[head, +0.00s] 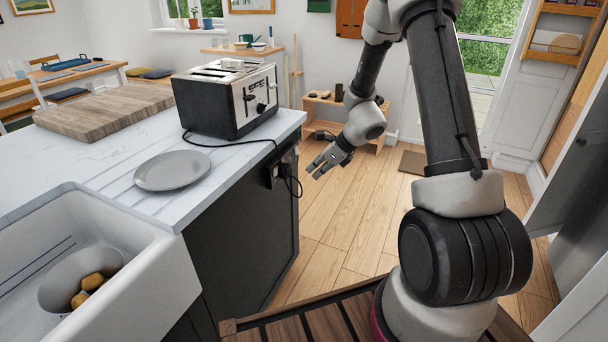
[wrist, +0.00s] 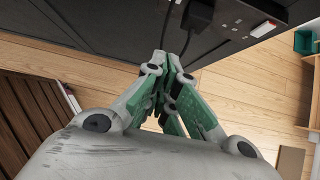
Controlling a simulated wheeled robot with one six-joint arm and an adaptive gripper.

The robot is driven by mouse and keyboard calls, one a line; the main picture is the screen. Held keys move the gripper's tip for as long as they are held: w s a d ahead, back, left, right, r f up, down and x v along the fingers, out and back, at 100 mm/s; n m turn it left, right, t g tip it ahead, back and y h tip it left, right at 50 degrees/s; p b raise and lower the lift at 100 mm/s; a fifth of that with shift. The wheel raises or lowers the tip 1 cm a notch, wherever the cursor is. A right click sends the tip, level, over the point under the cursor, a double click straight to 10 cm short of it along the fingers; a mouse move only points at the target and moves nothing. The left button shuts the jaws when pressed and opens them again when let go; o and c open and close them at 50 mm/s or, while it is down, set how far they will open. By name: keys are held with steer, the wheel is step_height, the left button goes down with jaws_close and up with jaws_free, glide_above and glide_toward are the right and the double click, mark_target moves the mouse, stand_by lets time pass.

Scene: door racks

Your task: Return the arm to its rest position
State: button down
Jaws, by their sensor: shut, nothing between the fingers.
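My gripper (head: 329,160) hangs at the end of my bent arm in the head view, to the right of the counter's end panel and over the wooden floor. It is shut and empty. In the wrist view its fingers (wrist: 172,78) come together near the dark panel with the plugged-in cable. I cannot tell the exact gap between the fingertips and the panel.
The counter (head: 115,185) holds a toaster (head: 228,98), a grey plate (head: 172,170) and a wooden board (head: 105,105). The toaster's cord runs to a socket (head: 285,170) on the end panel, near my gripper. A sink with a bowl is at lower left. Open floor (head: 345,225) lies below.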

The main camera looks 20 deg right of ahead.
steer(key=s+r+n+g, duration=0.4)
steer(key=s+n, duration=0.8)
steer(key=s, duration=0.1)
steer(key=s+d+r+n+t+h, duration=0.1)
steer(key=s+d+r+n+h, duration=0.1)
steer(key=s+r+n, duration=0.5)
steer(key=s+d+r+n+t+h, duration=0.2)
steer(key=s+r+n, duration=0.5)
steer(key=s+r, duration=0.6)
step_height(320, 180, up, 3)
steer(key=shift+d+r+n+h, duration=0.1)
steer(key=shift+d+n+h, duration=0.2)
steer(key=shift+d+h, duration=0.7)
steer(key=shift+w+d, duration=0.1)
steer(key=shift+d, duration=0.05)
